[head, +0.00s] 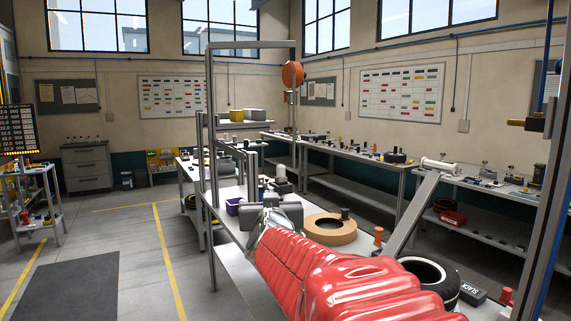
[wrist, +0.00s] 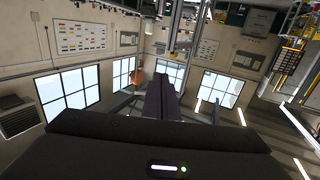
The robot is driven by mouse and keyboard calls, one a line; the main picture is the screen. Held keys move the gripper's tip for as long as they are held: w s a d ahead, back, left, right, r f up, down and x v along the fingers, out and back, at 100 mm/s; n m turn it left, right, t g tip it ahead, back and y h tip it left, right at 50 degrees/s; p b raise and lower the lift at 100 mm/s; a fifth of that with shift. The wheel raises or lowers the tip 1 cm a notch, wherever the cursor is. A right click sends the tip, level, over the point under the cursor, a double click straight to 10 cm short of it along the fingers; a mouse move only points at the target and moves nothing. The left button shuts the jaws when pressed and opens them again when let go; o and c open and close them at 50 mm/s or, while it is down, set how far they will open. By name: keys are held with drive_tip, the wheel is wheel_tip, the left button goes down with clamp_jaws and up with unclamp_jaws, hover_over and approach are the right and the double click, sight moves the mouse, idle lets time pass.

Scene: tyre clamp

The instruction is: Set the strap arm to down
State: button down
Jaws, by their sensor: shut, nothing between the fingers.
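The strap arm is a grey bar (head: 412,212) with a pale roller (head: 440,167) across its upper end. It stands raised and slanted, rising to the right from the workbench in the head view. Below it a black tyre (head: 447,271) lies partly hidden by my red-sleeved arm. A dark block marked "SLACK" (head: 472,291) sits right of the tyre. My gripper (head: 284,212) is over the bench, well left of the strap arm and apart from it. In the wrist view its dark fingers (wrist: 168,80) are together and empty. The strap arm is not identifiable there.
A tan ring (head: 330,229) lies on the bench between my gripper and the strap arm. A grey upright frame (head: 212,130) rises at the bench's left. The floor at left is open.

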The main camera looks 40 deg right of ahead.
drive_tip(key=s+d+r+m+g+h, duration=0.25)
drive_tip(key=d+h, duration=0.25)
drive_tip(key=d, duration=0.4)
drive_tip(key=s+d+r+m+g+h, duration=0.1)
drive_tip(key=s+d+m+g+h, duration=0.25)
drive_tip(key=d, duration=0.45)
drive_tip(key=s+d+m+g+h, duration=0.3)
drive_tip(key=s+d+m+g, duration=0.4)
drive_tip(key=s+d+g, duration=0.4)
drive_tip(key=shift+s+g+h, duration=0.35)
drive_tip(key=shift+s+g, duration=0.25)
drive_tip(key=shift+g, duration=0.1)
drive_tip(key=shift+f, duration=0.1)
wheel_tip(320, 180, up, 2)
hover_over(426, 186)
drive_tip(key=a, duration=0.1)
drive_tip(key=shift+d+f, duration=0.1)
drive_tip(key=shift+d, duration=0.45)
